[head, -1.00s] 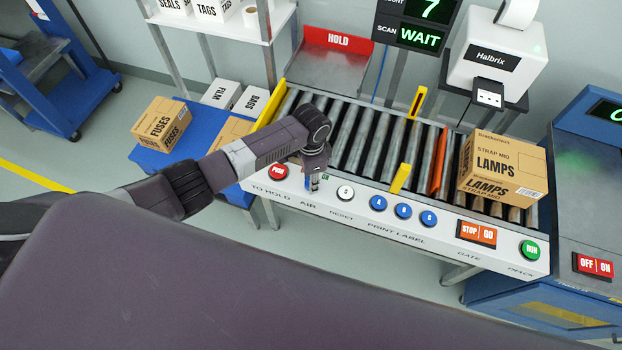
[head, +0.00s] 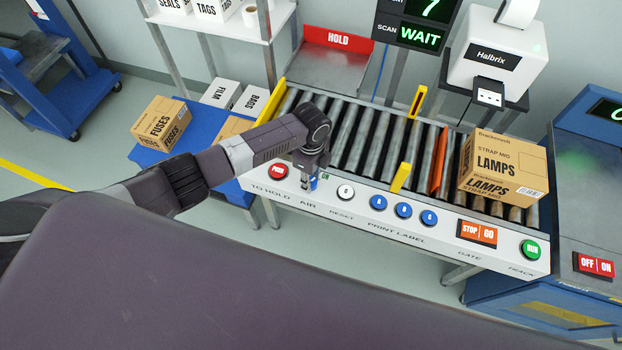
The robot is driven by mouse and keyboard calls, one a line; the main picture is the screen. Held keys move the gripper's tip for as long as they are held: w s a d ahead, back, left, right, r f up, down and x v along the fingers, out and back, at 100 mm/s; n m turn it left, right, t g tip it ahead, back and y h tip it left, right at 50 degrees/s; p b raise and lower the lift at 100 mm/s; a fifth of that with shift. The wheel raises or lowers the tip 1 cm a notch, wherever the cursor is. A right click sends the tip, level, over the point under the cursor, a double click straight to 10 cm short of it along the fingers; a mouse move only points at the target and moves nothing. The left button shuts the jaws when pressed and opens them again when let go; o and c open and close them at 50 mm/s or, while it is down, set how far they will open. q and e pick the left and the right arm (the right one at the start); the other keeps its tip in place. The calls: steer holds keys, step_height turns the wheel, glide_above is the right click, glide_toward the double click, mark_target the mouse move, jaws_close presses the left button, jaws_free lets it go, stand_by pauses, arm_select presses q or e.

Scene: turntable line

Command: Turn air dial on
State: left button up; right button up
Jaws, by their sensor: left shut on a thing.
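The air dial (head: 313,184) is on the white front panel (head: 340,215) of the roller conveyor, above the AIR label. It shows only as a small blue patch, mostly hidden by my left gripper. My left gripper (head: 308,183) points down at the dial and is shut on it. A small green marking shows just right of the dial, too small to read surely. The dial's pointer direction cannot be told. My right gripper is not in view.
A red push button (head: 278,171) sits left of the dial; a white reset button (head: 345,191) and blue print buttons (head: 403,211) sit right. A LAMPS carton (head: 502,168) rests on the rollers. The blue table (head: 205,137) at left holds a FUSES carton (head: 161,124).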

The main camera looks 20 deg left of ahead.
arm_select(q)
steer(key=shift+w+m, duration=0.1)
steer(key=shift+m, duration=0.4)
steer(key=o, duration=1.2)
steer(key=shift+c, duration=0.2)
step_height(320, 180, up, 12)
